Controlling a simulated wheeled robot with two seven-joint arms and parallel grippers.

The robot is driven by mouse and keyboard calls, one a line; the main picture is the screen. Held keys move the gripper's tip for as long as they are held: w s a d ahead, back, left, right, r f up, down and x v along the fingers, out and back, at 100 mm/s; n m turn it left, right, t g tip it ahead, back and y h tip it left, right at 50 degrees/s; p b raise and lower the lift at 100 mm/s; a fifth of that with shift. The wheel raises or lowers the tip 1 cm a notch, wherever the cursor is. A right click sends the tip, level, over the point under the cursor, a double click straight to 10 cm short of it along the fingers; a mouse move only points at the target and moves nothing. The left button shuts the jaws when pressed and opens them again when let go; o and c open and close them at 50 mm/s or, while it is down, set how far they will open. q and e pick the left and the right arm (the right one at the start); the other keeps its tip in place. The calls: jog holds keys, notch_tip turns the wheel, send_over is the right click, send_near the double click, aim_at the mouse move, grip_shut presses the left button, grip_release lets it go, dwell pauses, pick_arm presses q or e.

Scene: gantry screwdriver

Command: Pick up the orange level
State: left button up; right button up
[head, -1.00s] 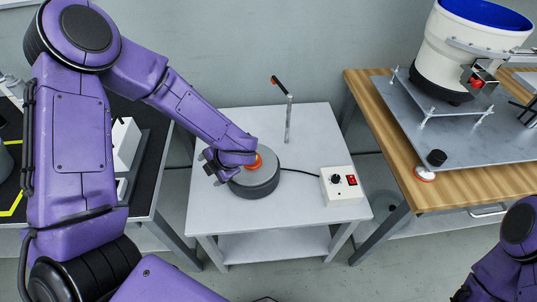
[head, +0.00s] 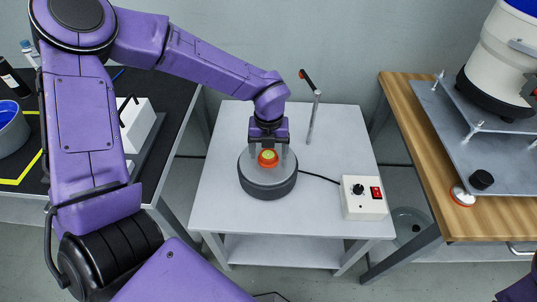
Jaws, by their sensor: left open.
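The orange level (head: 268,158) is a small round piece with a yellow-green centre. It sits on top of the dark grey round base (head: 267,186) on the white table. My left gripper (head: 268,153) points down over the level, with its fingers apart on either side of it. I cannot tell whether the fingers touch it. Only a small part of my right arm shows at the lower right edge, and its gripper is out of view.
A white control box (head: 363,198) with a black knob and red switch stands right of the base, joined by a cable. A thin post (head: 314,117) with an orange-and-black top stands behind. A wooden bench (head: 425,150) is at the right. The white table (head: 225,205) is clear at its front left.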

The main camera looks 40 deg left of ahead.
pick_arm(q)
jog(key=shift+s+f, duration=0.1)
jog(key=c, duration=1.3)
